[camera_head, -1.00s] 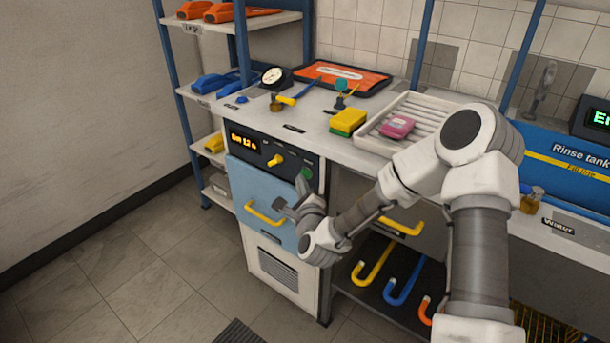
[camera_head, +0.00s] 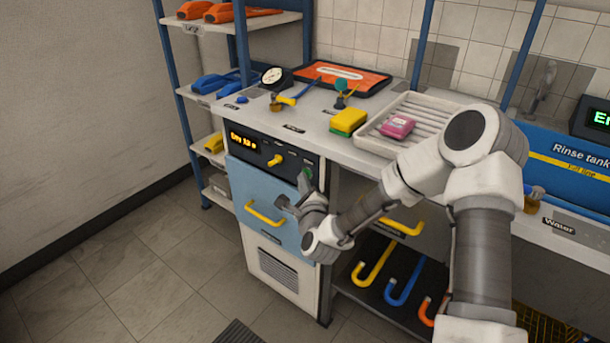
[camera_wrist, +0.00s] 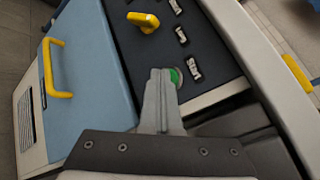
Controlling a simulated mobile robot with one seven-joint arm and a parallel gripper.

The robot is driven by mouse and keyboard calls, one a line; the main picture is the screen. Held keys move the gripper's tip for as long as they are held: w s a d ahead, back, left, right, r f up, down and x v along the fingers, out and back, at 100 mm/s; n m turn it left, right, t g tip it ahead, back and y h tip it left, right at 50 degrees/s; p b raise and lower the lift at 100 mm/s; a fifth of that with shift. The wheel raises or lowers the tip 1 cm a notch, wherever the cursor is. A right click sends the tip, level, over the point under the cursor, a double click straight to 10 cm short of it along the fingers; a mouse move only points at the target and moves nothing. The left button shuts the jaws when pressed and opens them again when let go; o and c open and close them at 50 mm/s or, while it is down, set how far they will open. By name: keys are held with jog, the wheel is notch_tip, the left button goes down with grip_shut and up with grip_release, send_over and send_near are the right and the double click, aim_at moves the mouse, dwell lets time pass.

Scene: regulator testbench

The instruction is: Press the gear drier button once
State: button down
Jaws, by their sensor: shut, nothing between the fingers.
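The gear drier is a white cabinet with a light blue door (camera_head: 240,190) and a dark control panel (camera_head: 292,161) above it. A green button (camera_head: 309,173) sits at the panel's right end, partly covered by my fingers in the head view. In the wrist view the green button (camera_wrist: 176,77) shows just right of my fingertips, partly behind them. My gripper (camera_head: 303,184) is shut and empty, with its tips at the lower part of the panel. It also shows in the wrist view (camera_wrist: 160,74). I cannot tell whether the tips touch the button.
A yellow knob (camera_head: 275,160) and a lit display (camera_head: 243,142) are left of the button. A yellow door handle (camera_head: 264,213) sticks out below. The counter above holds a sponge (camera_head: 348,121) and a drying rack (camera_head: 385,140). Open floor (camera_head: 150,270) lies left.

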dwell(0.3)
jog(key=shift+s+a, duration=0.5)
jog(key=shift+s, duration=0.2)
jog(key=shift+s, duration=0.1)
jog(key=s+a, duration=0.1)
jog(key=s, duration=0.1)
jog(key=s+a+b, duration=0.1)
jog(key=a, duration=0.1)
jog(key=shift+s, duration=0.4)
jog(key=shift+a, duration=0.1)
